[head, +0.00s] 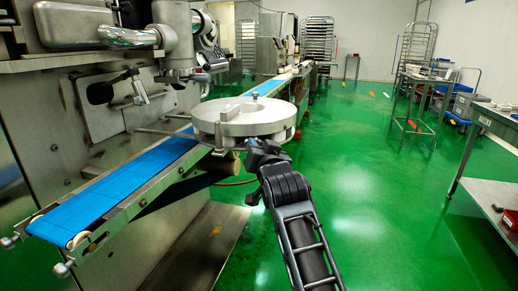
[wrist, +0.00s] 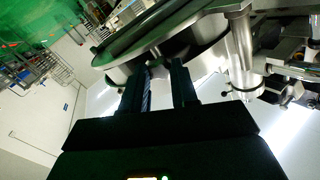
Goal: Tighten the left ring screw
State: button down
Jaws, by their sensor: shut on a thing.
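A round metal ring (head: 243,117) sits above the blue conveyor belt, beside the machine. In the wrist view, the ring's side (wrist: 205,42) spans the top of the picture. My gripper (head: 258,150) is at the ring's near lower edge. In the wrist view, my gripper (wrist: 160,66) has its two dark fingers upright against the ring's side, with a gap between them. It is shut on a small part at the ring's rim, taken to be the left ring screw. That part is mostly hidden by the fingertips, so its turn and seating cannot be seen.
The blue belt (head: 118,192) runs from front left to the back, under the ring. The steel machine body (head: 45,130) stands left. In the wrist view, a metal cylinder (wrist: 240,45) is right of the fingers. The green floor (head: 370,190) on the right is open.

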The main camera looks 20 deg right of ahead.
jog(key=shift+f, duration=0.15)
jog(key=c, duration=0.9)
grip_release()
jog(key=shift+o, duration=0.2)
jog(key=shift+s, duration=0.1)
jog(key=s, duration=0.7)
jog(key=shift+s+a+p, duration=0.3)
jog(key=shift+a+p, duration=0.05)
jog(key=shift+a, duration=0.1)
